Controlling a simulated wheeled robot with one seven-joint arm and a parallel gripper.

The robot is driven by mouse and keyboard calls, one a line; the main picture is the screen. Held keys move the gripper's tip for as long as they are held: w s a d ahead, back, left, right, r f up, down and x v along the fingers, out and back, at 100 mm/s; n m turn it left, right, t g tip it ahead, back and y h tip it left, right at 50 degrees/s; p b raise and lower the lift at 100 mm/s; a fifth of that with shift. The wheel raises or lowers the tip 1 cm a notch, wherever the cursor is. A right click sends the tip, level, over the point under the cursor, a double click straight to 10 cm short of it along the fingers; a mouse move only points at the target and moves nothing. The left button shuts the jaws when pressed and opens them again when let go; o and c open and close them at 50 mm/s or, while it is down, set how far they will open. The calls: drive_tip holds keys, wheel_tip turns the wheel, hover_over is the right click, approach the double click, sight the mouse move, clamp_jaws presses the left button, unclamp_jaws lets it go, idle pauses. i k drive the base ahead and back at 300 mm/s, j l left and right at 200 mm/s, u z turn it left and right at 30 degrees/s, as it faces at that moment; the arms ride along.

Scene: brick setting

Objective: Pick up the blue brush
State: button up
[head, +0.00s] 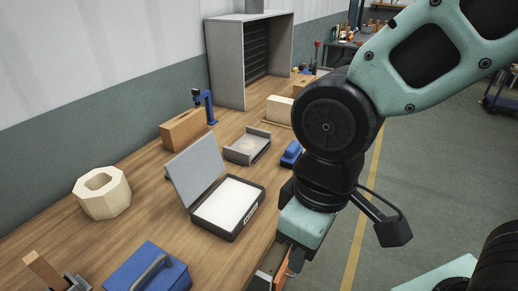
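A small blue block-like object (291,154) lies on the right edge of the wooden workbench and may be the blue brush; my arm partly covers its surroundings and bristles cannot be made out. A larger blue object with a grey curved handle (150,268) lies at the front of the bench, cut by the bottom edge. My gripper (275,278) points down at the bench's front right edge, nearer the camera than the small blue object and apart from it. Its fingertips are cut off by the frame, so its opening cannot be seen.
An open case with a white inside (229,206) stands mid-bench. A grey metal tray (247,147), a wooden block with a blue clamp (184,131), a pale octagonal block (102,193) and a grey cabinet (230,62) stand around. Bare wood (150,222) lies left of the case.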

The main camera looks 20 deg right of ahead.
sight(292, 153)
drive_tip(key=z, duration=0.3)
drive_tip(key=i+l+u, duration=0.15)
drive_tip(key=i+l, duration=0.15)
drive_tip(key=i, duration=0.25)
drive_tip(key=i+l+u, duration=0.15)
drive_tip(key=i+l, duration=0.25)
drive_tip(key=i, duration=0.1)
